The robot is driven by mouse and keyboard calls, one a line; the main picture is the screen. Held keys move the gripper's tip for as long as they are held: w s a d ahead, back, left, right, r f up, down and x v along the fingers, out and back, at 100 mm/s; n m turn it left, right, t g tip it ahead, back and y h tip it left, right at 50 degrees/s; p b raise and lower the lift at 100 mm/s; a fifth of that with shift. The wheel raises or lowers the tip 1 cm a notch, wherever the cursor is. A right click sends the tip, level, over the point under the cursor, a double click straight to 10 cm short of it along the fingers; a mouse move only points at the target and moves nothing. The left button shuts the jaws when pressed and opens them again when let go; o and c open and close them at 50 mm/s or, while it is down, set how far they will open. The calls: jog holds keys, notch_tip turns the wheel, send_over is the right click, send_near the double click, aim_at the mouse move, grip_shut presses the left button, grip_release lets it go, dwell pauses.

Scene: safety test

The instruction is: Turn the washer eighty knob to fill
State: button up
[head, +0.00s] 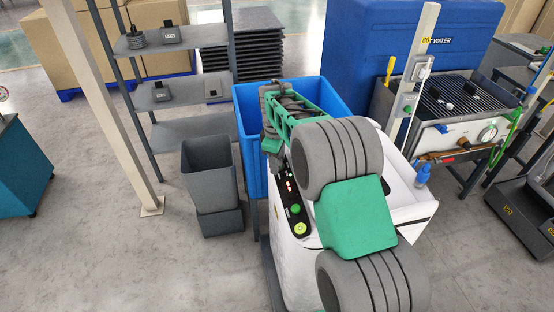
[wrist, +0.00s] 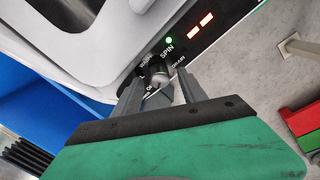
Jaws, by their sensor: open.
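The washer is a white machine (head: 295,262) in the middle of the head view, with a dark control panel (head: 292,205) along its top edge. In the wrist view, a small grey knob (wrist: 160,76) sits on the panel, with the words SPIN and DRAIN and other partly hidden labels around it. No FILL label is readable. My gripper (wrist: 160,88) is open, with one finger on each side of the knob; I cannot tell whether either touches it. In the head view my arm covers much of the washer, and the knob is not distinguishable.
A blue bin (head: 246,150) stands behind the washer, and grey bins (head: 212,185) stand left. Floor at left is partly clear.

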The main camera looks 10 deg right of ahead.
grip_shut()
dwell(0.4)
jog(key=shift+f, duration=0.1)
jog(key=shift+s+m+b, duration=0.1)
jog(key=shift+m+b, duration=0.65)
jog(key=shift+m, duration=0.25)
jog(key=m+t+b, duration=0.1)
jog(key=m+b, duration=0.1)
jog(key=m, duration=0.1)
jog(key=shift+f+h, duration=0.1)
jog(key=shift+h, duration=0.3)
jog(key=m+t+h+b, duration=0.1)
jog(key=m, duration=0.5)
jog(key=shift+s+a+b, duration=0.1)
jog(key=shift+b, duration=0.2)
jog(key=shift+m+h, duration=0.3)
